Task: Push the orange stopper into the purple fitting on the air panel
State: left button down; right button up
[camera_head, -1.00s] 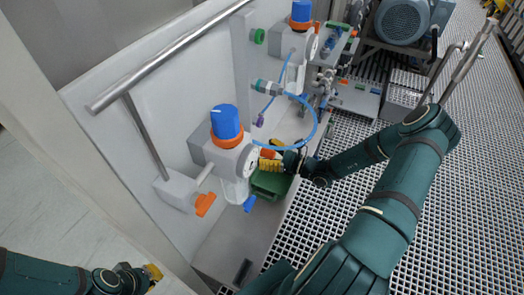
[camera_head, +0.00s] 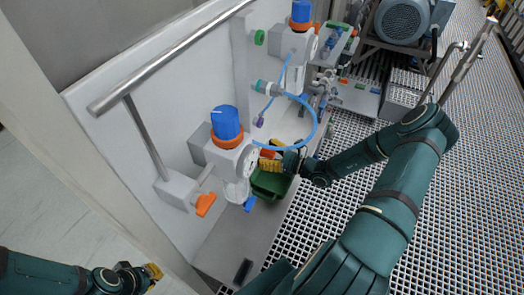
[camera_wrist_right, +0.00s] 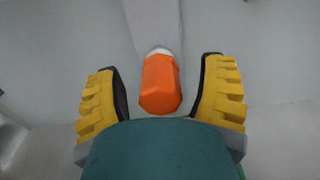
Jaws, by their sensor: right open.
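The orange stopper (camera_wrist_right: 161,84) lies between the two yellow fingers of my right gripper (camera_wrist_right: 161,97) in the right wrist view, with a gap on each side. It has a pale end pointing away from the gripper. In the head view, my right gripper (camera_head: 270,160) is above the green bin, and an orange piece (camera_head: 266,154) shows beside its fingers. The purple fitting (camera_head: 259,121) is on the air panel (camera_head: 140,120), above and a little left of that gripper. My left gripper (camera_head: 153,272) is at the lower left, away from the panel; its opening is unclear.
A green bin (camera_head: 268,187) stands on the grey ledge (camera_head: 222,240) below the panel. A blue-topped regulator (camera_head: 226,123) is left of my right gripper. A blue hose (camera_head: 312,125) loops close above it. An orange-handled valve (camera_head: 205,204) sits lower left.

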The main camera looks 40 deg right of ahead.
dwell(0.4)
grip_shut()
jog(key=shift+s+d+p, duration=0.15)
jog(key=shift+s+p, duration=0.1)
jog(key=shift+p, duration=0.05)
dwell(0.3)
jog(key=shift+p+v, duration=0.6)
jog(key=shift+v, duration=2.1)
